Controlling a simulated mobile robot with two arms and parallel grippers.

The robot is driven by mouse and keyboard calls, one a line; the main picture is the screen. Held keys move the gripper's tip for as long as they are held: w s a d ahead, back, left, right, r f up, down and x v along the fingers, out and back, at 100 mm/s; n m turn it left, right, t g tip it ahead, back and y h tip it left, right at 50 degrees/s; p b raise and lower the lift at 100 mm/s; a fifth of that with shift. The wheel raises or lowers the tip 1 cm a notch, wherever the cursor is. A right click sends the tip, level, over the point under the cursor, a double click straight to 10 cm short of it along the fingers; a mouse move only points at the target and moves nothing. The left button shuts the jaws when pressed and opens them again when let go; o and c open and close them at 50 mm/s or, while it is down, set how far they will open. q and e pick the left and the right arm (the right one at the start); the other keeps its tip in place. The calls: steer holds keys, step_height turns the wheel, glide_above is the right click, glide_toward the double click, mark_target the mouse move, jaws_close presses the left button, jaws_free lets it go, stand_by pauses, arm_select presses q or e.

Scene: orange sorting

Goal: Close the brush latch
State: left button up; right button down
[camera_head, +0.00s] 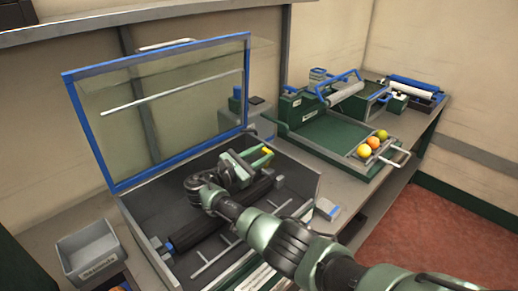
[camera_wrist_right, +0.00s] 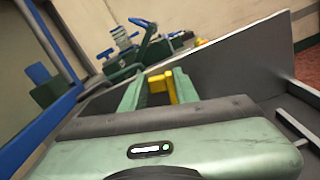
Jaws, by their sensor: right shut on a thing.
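My right gripper (camera_head: 256,157) reaches down into the open grey machine box, over the black brush roller (camera_head: 190,234). It is shut on a small yellow latch (camera_head: 267,150). In the right wrist view the yellow latch (camera_wrist_right: 171,88) shows between the green fingertips of my right gripper (camera_wrist_right: 158,88). The gripper and my wrist hide part of the roller and the latch's mount. My left gripper is not in view.
The box's clear lid with a blue frame (camera_head: 76,113) stands open behind. A green tray machine (camera_head: 330,133) with several fruits is at the right. A small grey bin (camera_head: 88,262) sits at the left front. The box's side walls are close around my right gripper.

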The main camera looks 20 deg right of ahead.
steer(key=shift+s+d+r+m, duration=0.1)
steer(key=shift+s+r+m, duration=0.2)
steer(key=shift+m, duration=0.6)
steer(key=c, duration=1.2)
jaws_free()
steer(key=shift+c, duration=0.2)
steer(key=shift+f, duration=0.2)
steer(key=shift+s+f, duration=0.1)
steer(key=shift+s+a, duration=0.1)
steer(key=shift+a, duration=0.35)
steer(key=b+v, duration=0.1)
steer(key=v, duration=0.6)
